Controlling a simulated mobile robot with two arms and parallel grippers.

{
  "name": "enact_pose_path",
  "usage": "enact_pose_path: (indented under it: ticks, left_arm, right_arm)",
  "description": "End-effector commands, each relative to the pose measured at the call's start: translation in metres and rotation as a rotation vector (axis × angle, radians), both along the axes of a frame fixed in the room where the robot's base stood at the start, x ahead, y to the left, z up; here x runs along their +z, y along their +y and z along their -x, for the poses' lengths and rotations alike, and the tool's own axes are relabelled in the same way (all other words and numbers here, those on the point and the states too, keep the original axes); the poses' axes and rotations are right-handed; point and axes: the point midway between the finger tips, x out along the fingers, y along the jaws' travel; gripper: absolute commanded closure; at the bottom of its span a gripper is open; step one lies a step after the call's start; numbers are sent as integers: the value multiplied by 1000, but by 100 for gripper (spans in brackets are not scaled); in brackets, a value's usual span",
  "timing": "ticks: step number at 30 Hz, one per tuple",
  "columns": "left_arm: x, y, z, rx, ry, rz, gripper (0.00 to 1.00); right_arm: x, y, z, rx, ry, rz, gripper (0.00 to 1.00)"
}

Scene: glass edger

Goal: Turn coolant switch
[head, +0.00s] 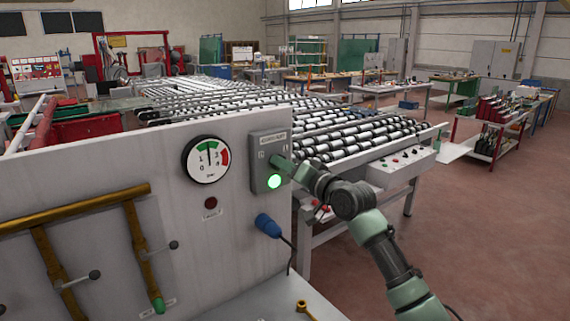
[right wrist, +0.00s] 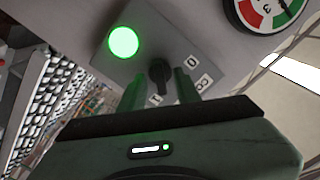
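The coolant switch is a dark knob (right wrist: 158,73) on a grey box (head: 257,178) fixed to the pale machine panel. In the right wrist view the box plate carries a lit green lamp (right wrist: 123,42) and small white labels, one reading 0. The green lamp also glows in the head view (head: 274,181). My right gripper (right wrist: 157,84) is at the box, its two green fingers on either side of the knob with visible gaps, so it is open. In the head view the gripper hides the knob. The knob's exact setting is unclear. My left gripper is not in view.
A round pressure gauge (head: 206,160) and a small dark red button (head: 210,203) sit left of the box. A blue plug (head: 267,225) with a cable is below it. Brass pipes (head: 75,208) with levers stick out at lower left. A roller conveyor (head: 360,137) stands behind.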

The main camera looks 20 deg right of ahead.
Motion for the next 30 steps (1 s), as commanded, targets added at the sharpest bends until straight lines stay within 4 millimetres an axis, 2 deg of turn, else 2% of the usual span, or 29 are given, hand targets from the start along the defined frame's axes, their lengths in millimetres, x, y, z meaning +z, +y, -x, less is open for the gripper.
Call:
enact_pose_path:
  ticks: [5,8,9,20,30]
  left_arm:
    - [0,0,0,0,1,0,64]
    - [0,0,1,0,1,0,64]
    - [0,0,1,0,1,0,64]
    - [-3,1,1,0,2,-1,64]
    - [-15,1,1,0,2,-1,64]
  right_arm:
    - [0,0,0,1,-1,0,67]
    - [0,0,0,0,0,0,95]
    - [0,0,0,0,0,0,100]
    - [-1,0,0,0,-10,26,100]
    - [-2,-1,0,-1,-80,217,100]
